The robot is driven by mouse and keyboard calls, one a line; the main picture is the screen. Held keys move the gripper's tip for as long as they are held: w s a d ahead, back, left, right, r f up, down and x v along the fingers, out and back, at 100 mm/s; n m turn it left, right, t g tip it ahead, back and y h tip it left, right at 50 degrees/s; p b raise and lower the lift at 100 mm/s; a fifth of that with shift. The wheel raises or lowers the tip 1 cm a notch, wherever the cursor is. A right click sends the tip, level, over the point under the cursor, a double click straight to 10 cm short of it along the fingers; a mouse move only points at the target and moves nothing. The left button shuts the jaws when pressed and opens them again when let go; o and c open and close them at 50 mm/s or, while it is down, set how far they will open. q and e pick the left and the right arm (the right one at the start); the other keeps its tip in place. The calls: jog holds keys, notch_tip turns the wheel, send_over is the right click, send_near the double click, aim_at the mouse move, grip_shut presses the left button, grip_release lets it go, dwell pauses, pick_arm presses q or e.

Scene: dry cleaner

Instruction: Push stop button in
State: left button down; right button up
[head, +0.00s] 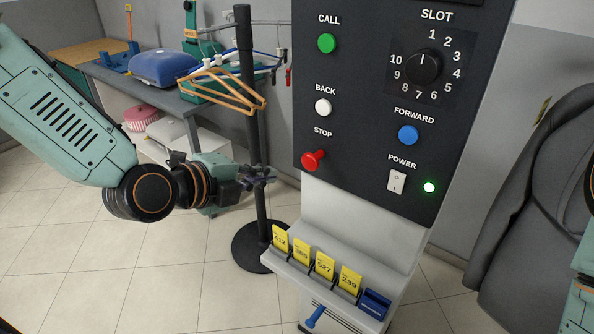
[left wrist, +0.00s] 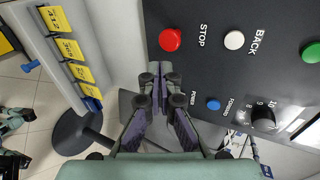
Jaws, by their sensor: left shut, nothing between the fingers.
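The red STOP button (head: 314,160) sits at the lower left of the dark control panel (head: 367,190), below the white BACK button, and stands out from the panel. My left gripper (head: 268,174) is shut and empty, just left of the button and slightly lower in the head view, with a gap between them. In the left wrist view the red button (left wrist: 170,39) shows just beyond my shut fingertips (left wrist: 160,70), which appear apart from it. My right gripper is out of view.
Nearby on the panel are the white BACK button (head: 323,107), green CALL button (head: 326,43), blue FORWARD button (head: 408,135), power switch (head: 397,182) and slot dial (head: 423,67). A black stand (head: 249,130) with hangers is behind my left gripper. Yellow tags (head: 325,265) stand on the ledge below.

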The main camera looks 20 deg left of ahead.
aim_at(307, 165)
pick_arm(q)
jog(key=x, duration=0.5)
jog(key=b+x, duration=0.1)
jog(key=x, duration=0.2)
jog(key=shift+w+d+r, duration=0.2)
jog(key=shift+r, duration=0.15)
jog(key=shift+w+d+f, duration=0.1)
jog(key=shift+w+d, duration=0.15)
jog(key=shift+w, duration=0.35)
